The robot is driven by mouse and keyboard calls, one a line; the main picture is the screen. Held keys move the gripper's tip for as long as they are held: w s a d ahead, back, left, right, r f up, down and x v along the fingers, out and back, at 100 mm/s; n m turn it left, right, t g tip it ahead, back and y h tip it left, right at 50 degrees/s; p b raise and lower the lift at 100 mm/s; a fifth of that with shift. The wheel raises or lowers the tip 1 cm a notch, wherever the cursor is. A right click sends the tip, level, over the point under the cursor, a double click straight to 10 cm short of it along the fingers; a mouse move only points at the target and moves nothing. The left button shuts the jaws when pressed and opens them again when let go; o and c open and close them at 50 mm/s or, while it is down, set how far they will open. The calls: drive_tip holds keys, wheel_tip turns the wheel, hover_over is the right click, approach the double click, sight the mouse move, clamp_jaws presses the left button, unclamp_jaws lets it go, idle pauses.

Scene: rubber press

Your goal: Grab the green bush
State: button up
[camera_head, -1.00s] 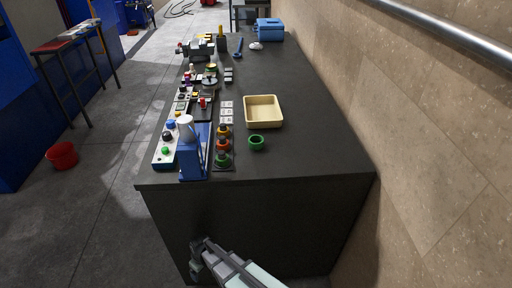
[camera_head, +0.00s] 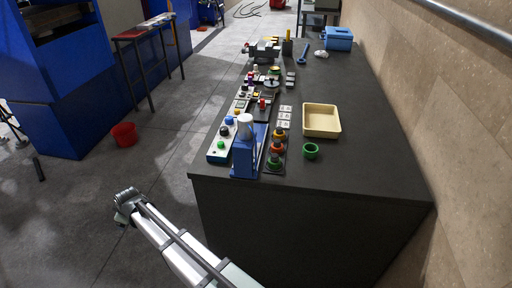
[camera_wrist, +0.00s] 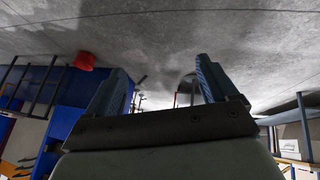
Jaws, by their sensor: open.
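A green bush (camera_head: 311,150), a short ring with a dark hole, lies alone on the dark bench top (camera_head: 350,170), near its front edge and below the beige tray. Another green ring (camera_head: 274,162) sits at the near end of a row of coloured rings on a dark holder. My gripper (camera_head: 125,198) is left of the bench, in front of it and over the floor, well apart from both green rings. Its two fingers stand apart and empty in the wrist view (camera_wrist: 160,85). The wrist camera faces the floor and room; no green bush shows there.
A blue press (camera_head: 245,157) stands left of the ring row, beside a button panel (camera_head: 218,145). A beige tray (camera_head: 321,120) lies behind the bush. A wall (camera_head: 460,120) borders the right. A red bucket (camera_head: 124,134) stands on the floor, with open floor around my gripper.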

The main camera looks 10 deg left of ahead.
drive_tip(key=w+d+r+t+h, duration=0.1)
drive_tip(key=w+d+r, duration=0.4)
drive_tip(key=r, duration=0.5)
drive_tip(key=w+d+r+t+h, duration=0.1)
drive_tip(key=w+d+r, duration=0.1)
drive_tip(key=w+r, duration=0.6)
drive_tip(key=w+d+r+t, duration=0.1)
drive_tip(key=w+d+r, duration=0.3)
drive_tip(key=r, duration=0.8)
drive_tip(key=w+d+r+h, duration=0.2)
drive_tip(key=w+d+r, duration=0.2)
drive_tip(key=d+r, duration=0.3)
drive_tip(key=n+g+h, duration=0.2)
drive_tip(key=n+g, duration=0.4)
hover_over(311, 146)
drive_tip(key=s, duration=0.2)
drive_tip(key=f, duration=1)
drive_tip(key=shift+a+f, duration=0.2)
drive_tip(key=shift+s+d+f, duration=0.1)
drive_tip(key=shift+d+f, duration=0.05)
drive_tip(key=shift+f, duration=2.45)
